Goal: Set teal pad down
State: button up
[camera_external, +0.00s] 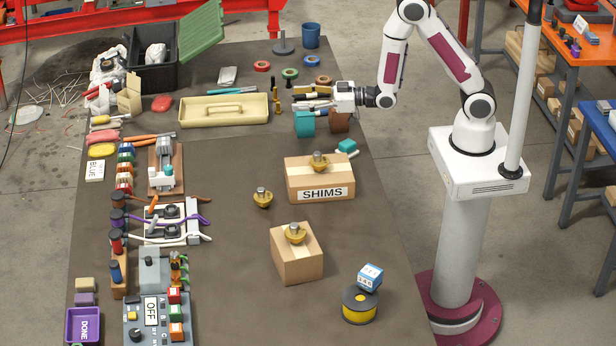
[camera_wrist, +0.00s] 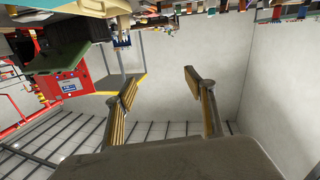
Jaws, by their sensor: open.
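My gripper (camera_external: 302,97) is level above the far right part of the bench, its fingers pointing left. In the wrist view the two fingers (camera_wrist: 163,88) stand apart with nothing between them. A teal block (camera_external: 305,124) is just below the fingers in the outside view; I cannot tell whether it touches them. A smaller teal piece (camera_external: 347,146) lies on the bench to its right and nearer. Another teal piece (camera_external: 167,171) is at the clamp fixture on the left. Which of these is the pad is not clear.
A brown block (camera_external: 339,121) stands below my wrist. A beige tray (camera_external: 210,111) is to the left, and tape rolls (camera_external: 290,73) lie behind. The SHIMS box (camera_external: 305,180) with a brass knob stands nearer. Bare bench (camera_external: 235,170) lies left of that box.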

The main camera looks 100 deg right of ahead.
jog(key=s+a+f+m+g+h, duration=0.2)
jog(key=s+a+m+g+h, duration=0.3)
jog(key=s, duration=0.5)
jog(key=s+a+f+m+g+h, duration=0.1)
jog(key=s+a+m+g+h, duration=0.35)
jog(key=s, duration=0.55)
jog(key=y, duration=0.2)
send_near(350, 144)
jog(key=shift+d+f+m+t+h, duration=0.25)
jog(key=shift+f+t, duration=0.1)
jog(key=shift+f, duration=0.4)
jog(key=shift+d, duration=0.1)
jog(key=shift+x, duration=1.25)
jog(key=shift+w, duration=0.15)
jog(key=shift+x, duration=2.55)
jog(key=shift+r, duration=0.15)
jog(key=c, duration=1.3)
